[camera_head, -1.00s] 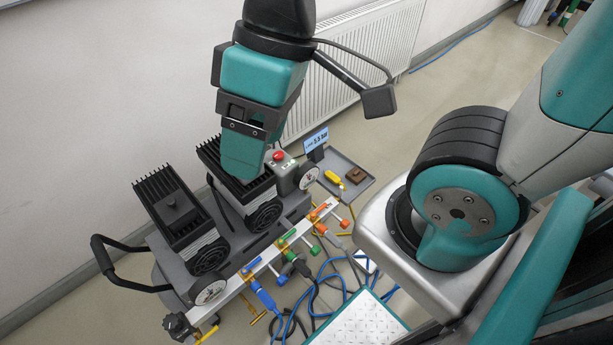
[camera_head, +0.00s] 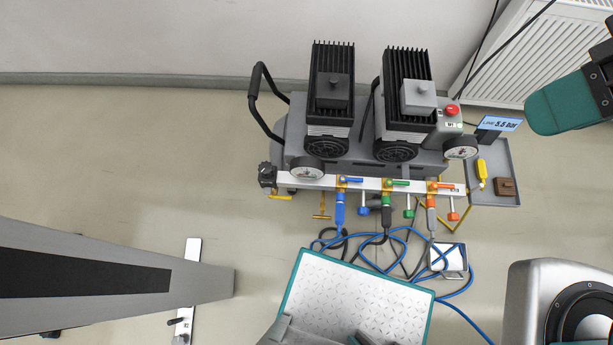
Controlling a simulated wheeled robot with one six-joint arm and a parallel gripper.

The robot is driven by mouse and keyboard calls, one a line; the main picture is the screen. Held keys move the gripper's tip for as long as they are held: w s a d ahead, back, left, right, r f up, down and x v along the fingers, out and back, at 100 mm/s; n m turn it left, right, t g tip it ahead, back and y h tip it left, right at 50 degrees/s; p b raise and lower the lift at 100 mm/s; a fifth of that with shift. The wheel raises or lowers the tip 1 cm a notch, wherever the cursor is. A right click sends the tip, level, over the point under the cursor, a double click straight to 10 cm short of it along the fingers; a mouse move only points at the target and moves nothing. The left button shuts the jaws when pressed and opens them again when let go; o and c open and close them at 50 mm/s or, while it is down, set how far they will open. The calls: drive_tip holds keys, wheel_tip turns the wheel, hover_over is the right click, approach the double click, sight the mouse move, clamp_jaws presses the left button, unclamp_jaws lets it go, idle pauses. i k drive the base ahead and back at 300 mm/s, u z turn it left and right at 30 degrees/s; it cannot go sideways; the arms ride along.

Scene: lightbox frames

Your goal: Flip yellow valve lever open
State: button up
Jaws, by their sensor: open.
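The yellow valve lever (camera_head: 279,197) is at the left end of the white manifold bar (camera_head: 410,185). It lies roughly along the bar, at its lower edge, beside a black knob (camera_head: 267,175). It is small, and its valve body is hard to make out. A brass-yellow T-shaped piece (camera_head: 321,207) hangs below the bar to its right.
A grey tray (camera_head: 495,195) is at right. Blue hoses (camera_head: 455,290) tangle below, near a teal-edged plate (camera_head: 365,295). Floor left of the compressor (camera_head: 285,145) is open.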

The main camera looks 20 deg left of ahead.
sight(282, 197)
drive_tip(key=z, duration=0.9)
drive_tip(key=k, duration=1.3)
drive_tip(key=u, duration=1.4)
